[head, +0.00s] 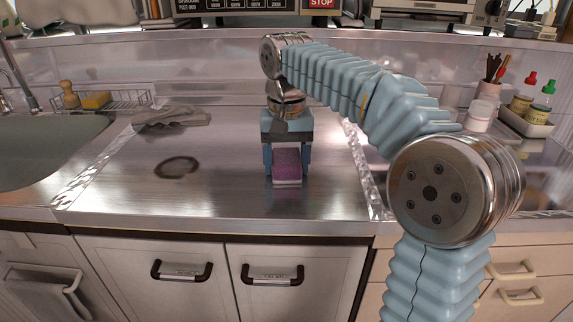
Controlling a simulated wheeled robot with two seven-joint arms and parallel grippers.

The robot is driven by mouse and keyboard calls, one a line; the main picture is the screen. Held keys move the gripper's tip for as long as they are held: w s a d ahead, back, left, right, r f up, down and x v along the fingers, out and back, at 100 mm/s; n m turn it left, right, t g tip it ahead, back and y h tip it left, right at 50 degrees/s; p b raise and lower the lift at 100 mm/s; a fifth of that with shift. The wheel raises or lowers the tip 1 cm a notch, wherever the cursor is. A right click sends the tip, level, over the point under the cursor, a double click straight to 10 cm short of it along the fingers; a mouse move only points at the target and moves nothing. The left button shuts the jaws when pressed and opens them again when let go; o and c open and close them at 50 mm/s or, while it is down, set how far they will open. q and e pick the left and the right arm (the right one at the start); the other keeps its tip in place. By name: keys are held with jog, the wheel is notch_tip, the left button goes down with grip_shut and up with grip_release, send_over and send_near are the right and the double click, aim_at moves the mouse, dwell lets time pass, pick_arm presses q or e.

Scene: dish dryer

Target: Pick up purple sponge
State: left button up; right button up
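The purple sponge (288,163) is near the middle of the steel counter, with a pale band along its lower front edge. My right gripper (288,160) points down over it, with one blue finger on each side of the sponge. I cannot tell whether the fingers press on the sponge or stand just clear of it. I also cannot tell whether the sponge rests on the counter. My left gripper is not in view.
A grey cloth (172,116) and a dark ring mark (177,167) are on the counter to the left. The sink (40,150) is at far left, with a wire basket (125,100) behind it. Bottles stand in a white tray (525,122) at right.

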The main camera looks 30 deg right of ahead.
aim_at(287, 158)
jog(key=c, duration=0.4)
jog(key=shift+o, duration=0.2)
jog(key=shift+r, duration=0.1)
jog(key=shift+r, duration=0.35)
notch_tip(287, 158, up, 3)
jog(key=shift+f+p, duration=0.15)
jog(key=shift+p, duration=0.4)
jog(key=s+a+r+p, duration=0.1)
jog(key=s+a+r, duration=0.1)
jog(key=a+r, duration=0.7)
jog(key=a, duration=0.5)
jog(key=shift+r+p, duration=0.2)
jog(key=shift+p, duration=0.2)
jog(key=shift+s, duration=0.1)
